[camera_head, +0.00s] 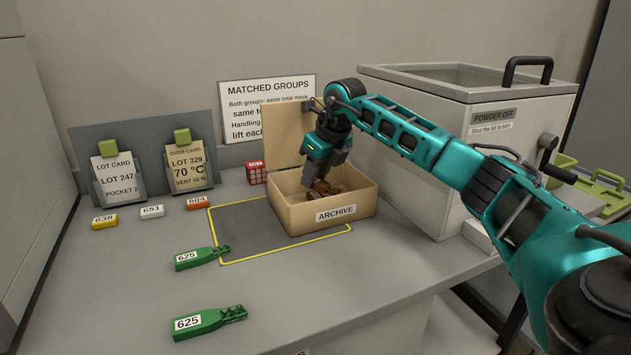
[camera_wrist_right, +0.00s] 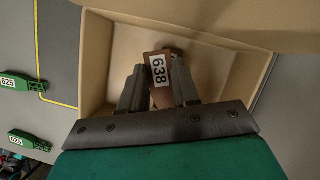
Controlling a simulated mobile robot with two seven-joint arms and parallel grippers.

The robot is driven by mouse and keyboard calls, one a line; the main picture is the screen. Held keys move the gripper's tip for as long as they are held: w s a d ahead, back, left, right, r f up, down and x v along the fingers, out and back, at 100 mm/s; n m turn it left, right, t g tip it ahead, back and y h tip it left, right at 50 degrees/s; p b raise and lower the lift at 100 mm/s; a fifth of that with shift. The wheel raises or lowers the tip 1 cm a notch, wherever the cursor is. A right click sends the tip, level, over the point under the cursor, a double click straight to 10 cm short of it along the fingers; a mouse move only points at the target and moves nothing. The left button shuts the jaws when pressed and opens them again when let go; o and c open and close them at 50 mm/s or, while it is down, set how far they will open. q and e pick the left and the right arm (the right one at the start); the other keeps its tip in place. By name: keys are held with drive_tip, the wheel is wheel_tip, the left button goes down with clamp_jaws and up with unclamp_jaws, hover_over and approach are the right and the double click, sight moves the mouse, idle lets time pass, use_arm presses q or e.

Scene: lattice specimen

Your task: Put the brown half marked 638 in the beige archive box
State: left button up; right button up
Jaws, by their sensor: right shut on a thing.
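The beige archive box (camera_head: 357,209) stands open on the bench with its lid raised at the back and an ARCHIVE label on its front. The brown half marked 638 (camera_wrist_right: 159,70) shows in the right wrist view between the fingers, inside the box outline. In the head view a brown piece (camera_head: 322,187) shows inside the box below my gripper. My right gripper (camera_head: 328,172) reaches down into the box from above; it also shows in the right wrist view (camera_wrist_right: 158,88), shut on the brown half. Whether the half touches the box floor I cannot tell. My left gripper is not in view.
Two green halves marked 625 (camera_head: 195,258) (camera_head: 209,322) lie on the bench at the front left. Small tags 639 (camera_head: 104,222), 651 (camera_head: 152,211) and 604 (camera_head: 197,203) lie behind. A large grey powder bin (camera_head: 430,140) stands to the right.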

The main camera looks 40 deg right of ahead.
drive_tip(key=shift+f, duration=0.6)
drive_tip(key=shift+f, duration=0.15)
drive_tip(key=shift+f, duration=0.35)
drive_tip(key=shift+f, duration=0.15)
drive_tip(key=o, duration=1)
